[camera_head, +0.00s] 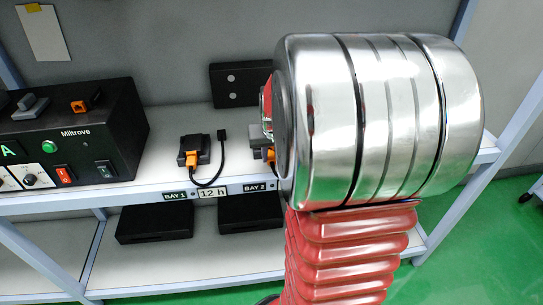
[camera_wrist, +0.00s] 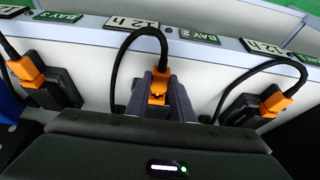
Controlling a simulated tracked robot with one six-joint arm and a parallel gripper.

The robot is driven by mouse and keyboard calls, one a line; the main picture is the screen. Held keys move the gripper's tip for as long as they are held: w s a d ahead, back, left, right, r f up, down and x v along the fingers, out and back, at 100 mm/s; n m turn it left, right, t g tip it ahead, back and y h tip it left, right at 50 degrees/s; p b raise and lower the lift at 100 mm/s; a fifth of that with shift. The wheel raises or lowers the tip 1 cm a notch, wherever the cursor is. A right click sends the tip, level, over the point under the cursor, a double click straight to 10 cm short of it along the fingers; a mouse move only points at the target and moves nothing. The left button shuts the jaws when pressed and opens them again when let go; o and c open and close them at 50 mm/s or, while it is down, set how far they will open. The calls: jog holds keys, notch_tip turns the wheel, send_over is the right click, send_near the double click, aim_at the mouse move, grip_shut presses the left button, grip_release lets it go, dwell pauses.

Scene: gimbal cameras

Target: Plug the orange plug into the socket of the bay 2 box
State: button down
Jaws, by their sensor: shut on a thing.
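The orange plug (camera_wrist: 158,88) is between the two grey fingers of my gripper (camera_wrist: 159,103) in the wrist view. Its black cable loops up and over to the left. In the head view only a bit of orange (camera_head: 268,154) shows beside my gripper (camera_head: 266,136), just above the BAY 2 label (camera_head: 261,187). That label also shows upside down in the wrist view (camera_wrist: 197,61). My wrist and fingers hide most of the bay 2 box and its socket. I cannot tell whether the plug is seated.
The bay 1 box (camera_head: 203,147) has an orange plug in it. Another box with an orange plug (camera_wrist: 28,68) is at the left of the wrist view. A black control unit (camera_head: 110,110) stands left on the shelf. Black cases (camera_head: 153,222) lie on the lower shelf.

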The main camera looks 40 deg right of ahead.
aim_at(273, 166)
jog(key=shift+w+d, duration=0.5)
jog(key=shift+w, duration=0.25)
dwell(0.9)
jog(key=shift+s+a, duration=0.15)
jog(key=shift+s, duration=0.1)
jog(key=shift+w+d, duration=0.4)
jog(key=shift+w, duration=0.2)
dwell(2.2)
jog(key=c, duration=1.5)
grip_release()
jog(key=shift+o, duration=0.2)
jog(key=v, duration=1.3)
jog(key=shift+s+a+r, duration=0.15)
jog(key=shift+r, duration=0.1)
